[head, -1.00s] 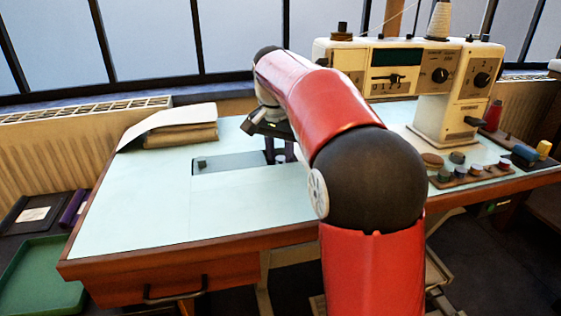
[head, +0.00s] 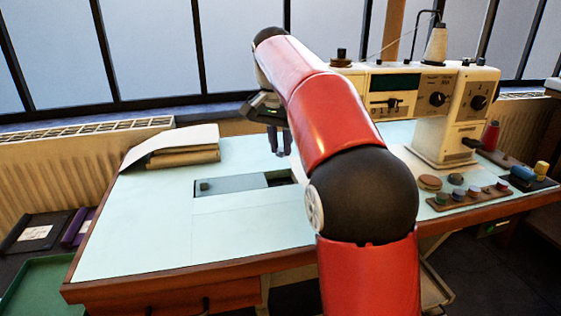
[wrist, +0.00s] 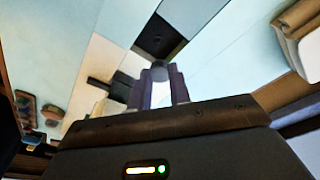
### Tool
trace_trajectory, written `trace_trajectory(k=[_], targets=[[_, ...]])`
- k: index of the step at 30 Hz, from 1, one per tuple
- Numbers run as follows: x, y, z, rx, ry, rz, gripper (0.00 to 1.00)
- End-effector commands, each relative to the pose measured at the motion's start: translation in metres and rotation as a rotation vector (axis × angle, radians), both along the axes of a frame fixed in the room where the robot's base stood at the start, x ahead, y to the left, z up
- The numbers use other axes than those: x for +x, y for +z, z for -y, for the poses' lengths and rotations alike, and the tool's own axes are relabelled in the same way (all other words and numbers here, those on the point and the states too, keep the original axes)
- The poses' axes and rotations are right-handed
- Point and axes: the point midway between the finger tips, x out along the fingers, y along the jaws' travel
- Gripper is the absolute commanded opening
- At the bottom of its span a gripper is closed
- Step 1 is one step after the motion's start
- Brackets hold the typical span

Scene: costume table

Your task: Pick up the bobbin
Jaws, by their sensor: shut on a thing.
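My gripper (head: 280,142) hangs above the pale table near its back edge, fingers pointing down. In the wrist view, its two purple-grey fingers (wrist: 159,88) are shut on a small round grey bobbin (wrist: 159,70), which shows between the fingertips. In the head view the bobbin is too small to make out clearly. The gripper and bobbin are apart from the tabletop, above and behind the dark rectangular opening (head: 278,178) beside the slide plate (head: 230,186).
A cream sewing machine (head: 440,145) stands at the right. Several small spools sit on a wooden rack (head: 468,198) at the table's right. Folded cloth (head: 180,155) lies at the back left. The table's left front (head: 150,225) is clear. A green tray (head: 35,285) is at lower left.

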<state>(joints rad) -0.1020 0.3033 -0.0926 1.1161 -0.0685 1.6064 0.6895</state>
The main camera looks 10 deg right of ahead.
Motion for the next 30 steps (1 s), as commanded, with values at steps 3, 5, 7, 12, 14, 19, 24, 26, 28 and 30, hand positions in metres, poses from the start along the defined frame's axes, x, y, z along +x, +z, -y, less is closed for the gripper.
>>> trace_trajectory(k=[3,5,7,12,14,19,24,26,28,30], targets=[[0.001,0.04,0.0,0.0,0.0,0.002,0.0],[0.001,0.055,0.0,0.0,0.0,0.002,0.0],[0.002,0.06,0.0,-0.001,-0.001,0.001,0.0],[0.002,0.079,0.0,0.0,-0.001,0.0,0.0],[0.002,0.084,0.0,0.0,-0.001,0.0,0.0],[0.001,0.094,0.0,0.0,0.0,-0.001,0.0],[0.0,0.098,0.0,0.0,0.001,-0.002,0.0],[0.0,0.098,0.0,0.0,0.001,-0.002,0.0],[0.0,0.098,0.0,0.0,0.001,-0.001,0.0],[0.0,0.098,0.0,0.0,0.0,-0.001,0.0]])
